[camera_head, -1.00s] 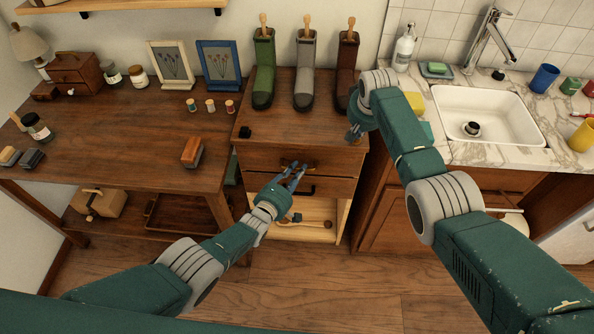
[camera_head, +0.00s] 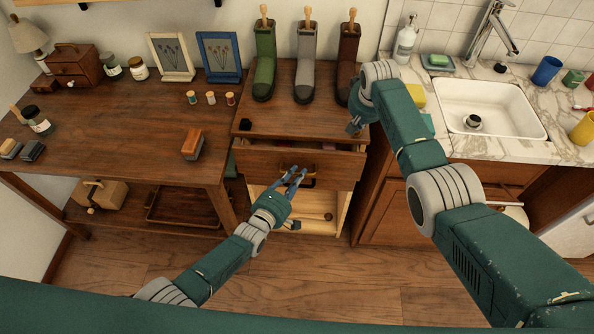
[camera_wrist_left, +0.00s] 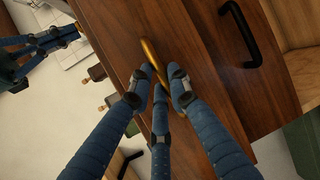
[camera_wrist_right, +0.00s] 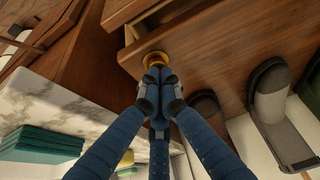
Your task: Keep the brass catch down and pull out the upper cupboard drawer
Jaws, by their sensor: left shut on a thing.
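The upper cupboard drawer (camera_head: 257,166) stands partly pulled out of the wooden cupboard (camera_head: 290,122), its open top showing a dark inside. My left gripper (camera_head: 297,176) is shut on the drawer's brass handle, which shows in the left wrist view (camera_wrist_left: 149,55) between the fingers. My right gripper (camera_wrist_right: 158,80) has its fingertips together against the round brass catch (camera_wrist_right: 154,59) on the cupboard top near its right edge. In the head view my right arm and hand hide the catch.
A black handle (camera_wrist_left: 240,35) shows beside the brass one in the left wrist view. Boots (camera_head: 264,70) stand at the back of the cupboard top. A desk (camera_head: 120,125) is on the left, a sink counter (camera_head: 460,149) on the right. Floor in front is clear.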

